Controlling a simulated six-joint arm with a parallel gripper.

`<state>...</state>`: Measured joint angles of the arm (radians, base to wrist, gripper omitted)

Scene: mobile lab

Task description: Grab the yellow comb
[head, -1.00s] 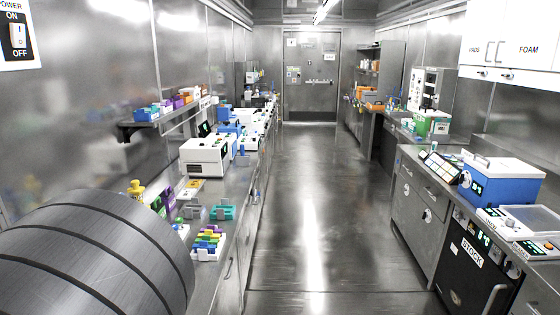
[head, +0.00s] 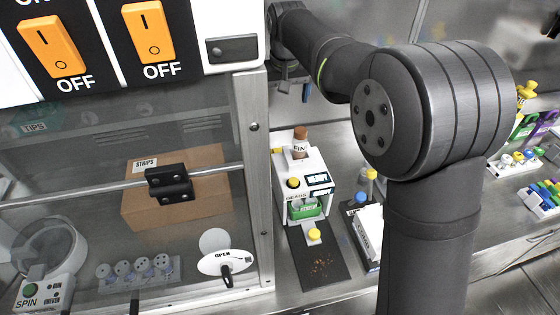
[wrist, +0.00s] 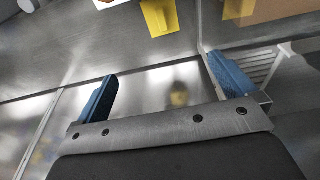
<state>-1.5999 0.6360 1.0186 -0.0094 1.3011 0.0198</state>
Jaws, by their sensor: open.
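I cannot make out a yellow comb for certain in either current view. In the head view, my arm covers part of the bench, and I cannot clearly make out the gripper there.
A glass-fronted cabinet with a cardboard box (head: 178,195) fills the left. A white dispenser (head: 303,178) stands on the bench above a dark mat (head: 318,262). A white box (head: 368,236) and small bottles stand beside it. Racks with coloured caps (head: 515,160) are at right.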

